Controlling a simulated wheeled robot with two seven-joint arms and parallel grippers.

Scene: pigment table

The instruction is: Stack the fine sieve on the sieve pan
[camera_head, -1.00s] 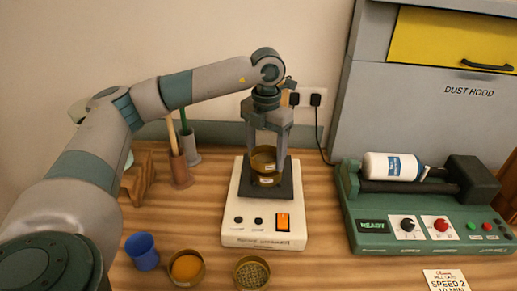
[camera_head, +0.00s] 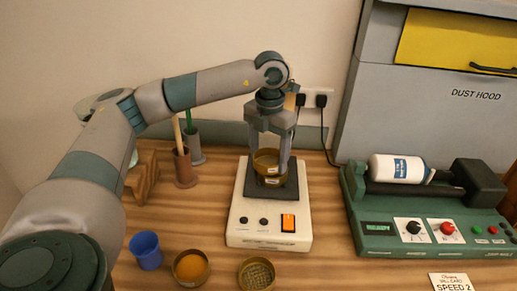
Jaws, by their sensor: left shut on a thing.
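My left gripper (camera_head: 271,163) reaches down from above and is shut on a brass sieve, the fine sieve (camera_head: 266,158), with a finger on each side. The sieve is level and directly over the brass sieve pan (camera_head: 271,181), which stands on the dark plate of the white shaker (camera_head: 243,215). The sieve and pan look very close, one above the other; I cannot tell whether they are fully seated. The pan is partly hidden by the sieve and fingers. My right gripper is out of view.
In front of the shaker stand a brass mesh sieve (camera_head: 257,274), a bowl of orange powder (camera_head: 190,266) and a blue cup (camera_head: 146,250). Brush holders (camera_head: 185,168) stand behind left. A green roller mill (camera_head: 425,225) with a white jar is at right, before the dust hood.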

